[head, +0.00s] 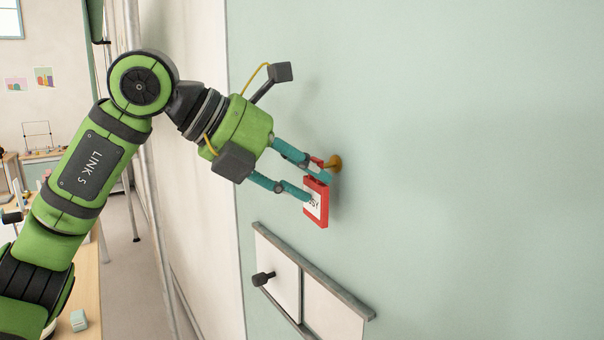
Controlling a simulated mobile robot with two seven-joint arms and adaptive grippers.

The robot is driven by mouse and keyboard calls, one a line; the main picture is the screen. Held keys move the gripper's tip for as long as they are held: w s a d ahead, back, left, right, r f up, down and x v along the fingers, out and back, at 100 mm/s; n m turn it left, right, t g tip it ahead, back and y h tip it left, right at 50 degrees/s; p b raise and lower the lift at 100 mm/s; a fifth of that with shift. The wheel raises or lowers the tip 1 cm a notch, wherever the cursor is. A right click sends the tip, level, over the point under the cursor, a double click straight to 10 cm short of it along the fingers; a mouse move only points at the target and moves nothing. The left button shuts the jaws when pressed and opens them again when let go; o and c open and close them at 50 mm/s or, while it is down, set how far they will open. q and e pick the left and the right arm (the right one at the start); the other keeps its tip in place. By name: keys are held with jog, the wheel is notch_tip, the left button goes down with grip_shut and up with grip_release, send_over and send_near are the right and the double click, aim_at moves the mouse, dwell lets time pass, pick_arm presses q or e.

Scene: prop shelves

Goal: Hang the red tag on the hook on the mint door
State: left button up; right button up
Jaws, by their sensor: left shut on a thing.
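The mint door (460,150) fills the right of the head view. A brass-coloured hook (335,162) sticks out from it. My left gripper (318,185) is shut on the red tag (323,208), which has a white face with partly hidden dark lettering. The tag hangs upright close to the door, just below and left of the hook. A small red part shows beside the hook, between it and a finger. I cannot tell whether the tag's loop is around the hook. My right gripper is out of view.
A framed white panel (326,306) with a ledge and a black knob (263,279) sits on the door below the tag. A wooden table (86,285) stands at the lower left with a small mint block (79,320). The door's right side is clear.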

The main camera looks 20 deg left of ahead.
pick_arm(q)
jog(key=o, duration=1.2)
